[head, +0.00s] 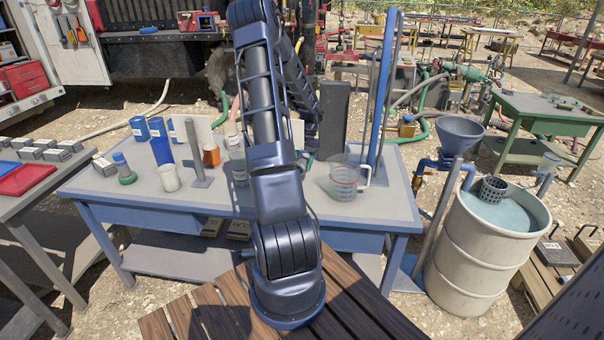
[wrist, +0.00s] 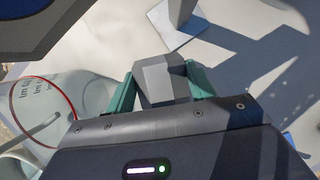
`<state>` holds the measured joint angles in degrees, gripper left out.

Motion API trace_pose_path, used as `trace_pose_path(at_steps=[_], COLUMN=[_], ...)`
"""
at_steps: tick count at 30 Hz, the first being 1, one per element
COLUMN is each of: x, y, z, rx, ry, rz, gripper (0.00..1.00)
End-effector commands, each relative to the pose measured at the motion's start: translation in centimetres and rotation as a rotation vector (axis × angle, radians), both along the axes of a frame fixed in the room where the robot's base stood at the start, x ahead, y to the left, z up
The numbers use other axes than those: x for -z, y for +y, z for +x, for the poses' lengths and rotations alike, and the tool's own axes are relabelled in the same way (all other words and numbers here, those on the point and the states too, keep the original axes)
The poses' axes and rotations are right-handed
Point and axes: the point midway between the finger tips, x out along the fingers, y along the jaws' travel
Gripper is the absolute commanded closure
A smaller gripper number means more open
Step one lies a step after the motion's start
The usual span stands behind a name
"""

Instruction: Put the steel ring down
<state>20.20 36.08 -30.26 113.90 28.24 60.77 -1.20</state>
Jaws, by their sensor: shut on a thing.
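In the wrist view, my gripper (wrist: 163,76) has its two teal fingers shut on a grey faceted piece, which I take to be the steel ring (wrist: 160,85). No hole shows from this angle. It is over the pale tabletop, and I cannot tell whether it touches it. In the head view my arm hides most of the gripper and the ring, above the blue-framed worktable (head: 390,205).
A clear measuring jug (head: 344,180) stands right of my arm; it also shows at left in the wrist view (wrist: 42,105). A grey post base (wrist: 182,25) is beyond the fingers. The table's right front is clear.

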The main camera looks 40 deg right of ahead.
Motion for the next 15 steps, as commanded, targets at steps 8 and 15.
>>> trace_pose_path(at_steps=[8, 15], x=[1.8, 4.7], y=[0.0, 0.0], z=[0.0, 0.0], rx=[-0.001, -0.001], ry=[0.000, 0.001], rz=[0.001, 0.001], gripper=[0.77, 0.77])
